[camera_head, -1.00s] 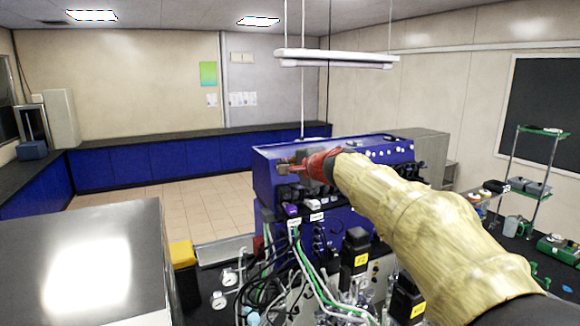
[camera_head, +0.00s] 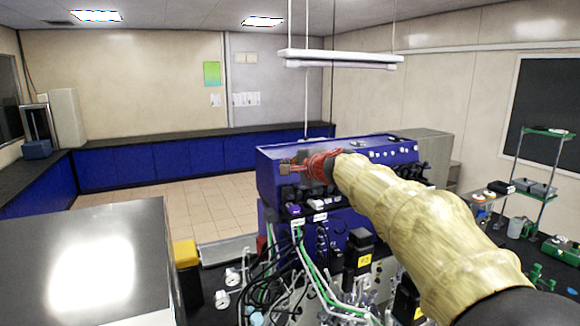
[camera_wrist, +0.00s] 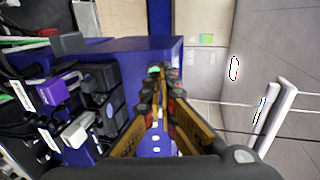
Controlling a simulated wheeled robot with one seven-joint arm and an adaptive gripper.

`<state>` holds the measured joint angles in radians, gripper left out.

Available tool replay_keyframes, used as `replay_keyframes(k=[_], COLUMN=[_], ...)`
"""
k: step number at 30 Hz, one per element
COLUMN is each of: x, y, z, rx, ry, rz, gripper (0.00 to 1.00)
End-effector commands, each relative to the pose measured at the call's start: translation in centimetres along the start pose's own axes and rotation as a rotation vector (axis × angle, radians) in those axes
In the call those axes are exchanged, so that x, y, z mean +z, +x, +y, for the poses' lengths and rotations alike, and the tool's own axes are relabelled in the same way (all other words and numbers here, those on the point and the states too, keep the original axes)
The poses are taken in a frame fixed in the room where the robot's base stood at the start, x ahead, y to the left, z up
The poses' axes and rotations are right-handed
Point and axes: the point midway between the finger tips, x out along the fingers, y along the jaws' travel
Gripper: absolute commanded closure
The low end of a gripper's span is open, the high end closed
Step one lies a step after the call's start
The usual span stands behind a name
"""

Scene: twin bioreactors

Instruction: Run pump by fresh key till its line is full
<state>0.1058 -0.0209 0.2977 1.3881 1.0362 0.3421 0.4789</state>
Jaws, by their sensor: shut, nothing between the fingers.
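The blue bioreactor control unit (camera_head: 272,190) stands in the middle of the head view, with a row of light keys along its upper right part. My gripper (camera_head: 287,168) is shut and empty, its tips in front of the unit's upper left face. In the wrist view my gripper (camera_wrist: 160,82) has its fingertips together over the blue face, close to a small green spot (camera_wrist: 153,70). Touch or gap cannot be told. White keys (camera_wrist: 155,140) show between the fingers. Black pump blocks (camera_wrist: 104,92) with a purple part (camera_wrist: 62,90) and a white part (camera_wrist: 78,130) sit beside the fingers. The fresh key's label and line filling are not readable.
Tubes and cables (camera_head: 300,270) hang below the unit, near black motors with yellow labels (camera_head: 365,260). A shiny metal cabinet (camera_head: 90,250) stands at left. A dark bench with green racks (camera_head: 540,190) is at right. Floor behind is clear.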

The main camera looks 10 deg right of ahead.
Motion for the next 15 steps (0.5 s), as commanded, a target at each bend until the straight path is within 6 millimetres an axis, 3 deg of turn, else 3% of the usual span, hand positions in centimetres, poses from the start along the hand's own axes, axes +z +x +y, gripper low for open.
replay_keyframes(k=[15], x=[0.0], y=[1.5], z=[0.0], rx=[0.001], ry=[0.0], rz=[0.0], gripper=[1.0])
